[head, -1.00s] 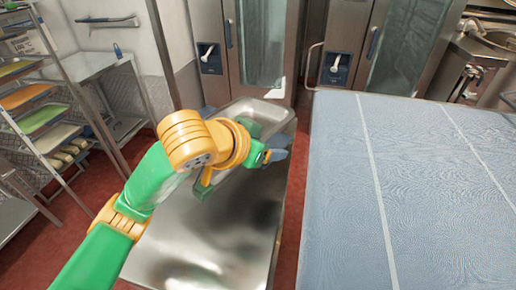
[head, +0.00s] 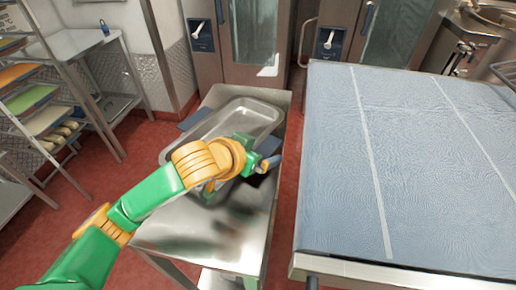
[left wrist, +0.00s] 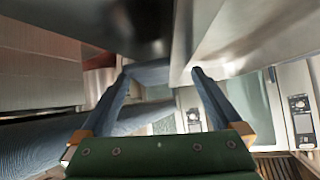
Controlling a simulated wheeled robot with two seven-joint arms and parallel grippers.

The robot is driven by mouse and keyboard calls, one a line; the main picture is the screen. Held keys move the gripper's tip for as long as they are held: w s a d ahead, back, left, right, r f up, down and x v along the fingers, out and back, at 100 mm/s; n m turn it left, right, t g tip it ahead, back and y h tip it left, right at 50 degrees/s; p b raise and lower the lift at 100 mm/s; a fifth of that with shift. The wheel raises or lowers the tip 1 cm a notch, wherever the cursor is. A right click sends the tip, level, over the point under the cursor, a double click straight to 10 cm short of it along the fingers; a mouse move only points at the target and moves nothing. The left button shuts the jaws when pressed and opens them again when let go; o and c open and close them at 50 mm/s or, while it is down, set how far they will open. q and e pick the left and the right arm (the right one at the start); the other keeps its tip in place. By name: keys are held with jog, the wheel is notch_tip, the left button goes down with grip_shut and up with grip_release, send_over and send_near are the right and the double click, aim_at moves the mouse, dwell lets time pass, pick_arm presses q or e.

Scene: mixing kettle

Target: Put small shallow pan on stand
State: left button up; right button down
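A shallow rectangular metal pan (head: 240,114) lies over a low steel table (head: 195,225) in the head view. My left arm and gripper hide its near right part. My left gripper (head: 266,162) is at the pan's near right side. In the left wrist view the two blue fingers (left wrist: 160,75) are well apart, with grey metal surfaces close ahead and above; I cannot tell whether they touch the pan. I cannot tell which thing is the stand. A flat blue-grey piece (head: 190,118) shows at the pan's left edge. My right gripper is not in view.
A large blue-topped table (head: 400,170) stands to the right, across a narrow strip of red floor. Steel cabinets (head: 240,40) stand behind the low table. A rack with coloured trays (head: 30,98) is at the left.

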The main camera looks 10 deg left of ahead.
pick_arm(q)
jog(key=v, duration=0.4)
jog(key=shift+r, duration=0.3)
jog(key=s+b, duration=0.1)
jog(key=b, duration=0.1)
jog(key=s+a+r+b, duration=0.1)
jog(key=s+b, duration=0.1)
jog(key=b, duration=0.1)
jog(key=shift+s+a+r, duration=0.2)
jog(key=shift+s+r, duration=0.05)
jog(key=v, duration=0.3)
jog(key=shift+s+r, duration=0.1)
jog(key=shift+r, duration=0.4)
